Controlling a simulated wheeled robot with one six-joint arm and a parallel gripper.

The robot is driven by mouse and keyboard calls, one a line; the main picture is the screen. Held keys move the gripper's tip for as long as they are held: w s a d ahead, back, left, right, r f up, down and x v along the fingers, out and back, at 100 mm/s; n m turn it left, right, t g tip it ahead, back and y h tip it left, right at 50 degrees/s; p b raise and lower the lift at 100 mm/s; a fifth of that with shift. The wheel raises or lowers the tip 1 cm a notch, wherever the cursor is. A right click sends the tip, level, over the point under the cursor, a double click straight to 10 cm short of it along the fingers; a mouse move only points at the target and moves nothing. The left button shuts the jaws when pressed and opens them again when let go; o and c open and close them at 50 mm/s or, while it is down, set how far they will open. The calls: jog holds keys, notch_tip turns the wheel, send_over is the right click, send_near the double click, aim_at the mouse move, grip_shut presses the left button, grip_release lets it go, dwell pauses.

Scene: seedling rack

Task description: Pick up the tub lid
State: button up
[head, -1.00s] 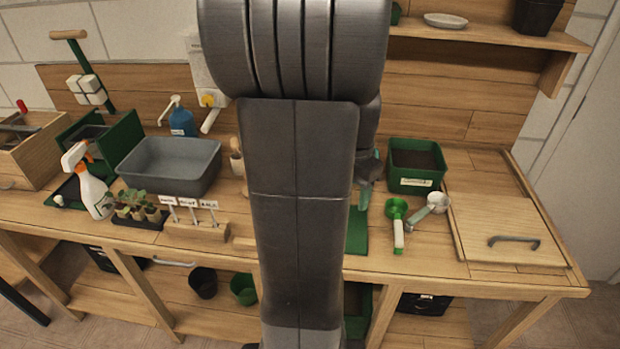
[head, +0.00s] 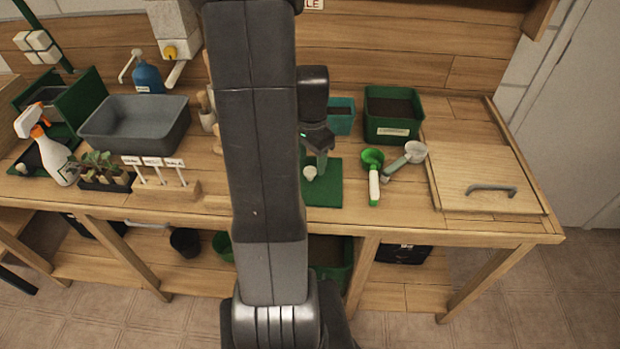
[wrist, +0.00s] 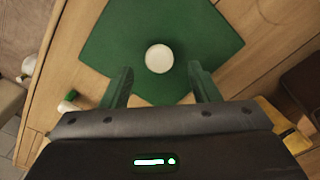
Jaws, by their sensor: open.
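The tub lid appears to be a flat green square (head: 328,188) with a pale round knob (head: 309,172), lying on the bench in the head view, partly hidden by my arm. In the wrist view the lid (wrist: 205,35) fills the upper middle, with its knob (wrist: 158,58) near its centre. My gripper (head: 317,160) points down over the lid. In the wrist view my gripper (wrist: 160,76) is open and empty, one green finger to each side of the knob and a little nearer the camera. I cannot tell the exact height above the lid.
Right of the lid lie a green scoop (head: 373,170) and a grey metal scoop (head: 407,157). Behind are a teal container (head: 341,118) and a green soil tub (head: 393,128). A wooden panel with a handle (head: 490,190) is at the right. A label holder (head: 166,190) is left.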

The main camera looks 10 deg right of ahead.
aim_at(310, 169)
jog(key=shift+s+a+f, duration=0.1)
jog(key=shift+a+f, duration=0.05)
jog(key=shift+f, duration=2.05)
jog(key=c, duration=1)
jog(key=shift+c, duration=0.2)
jog(key=shift+r, duration=0.15)
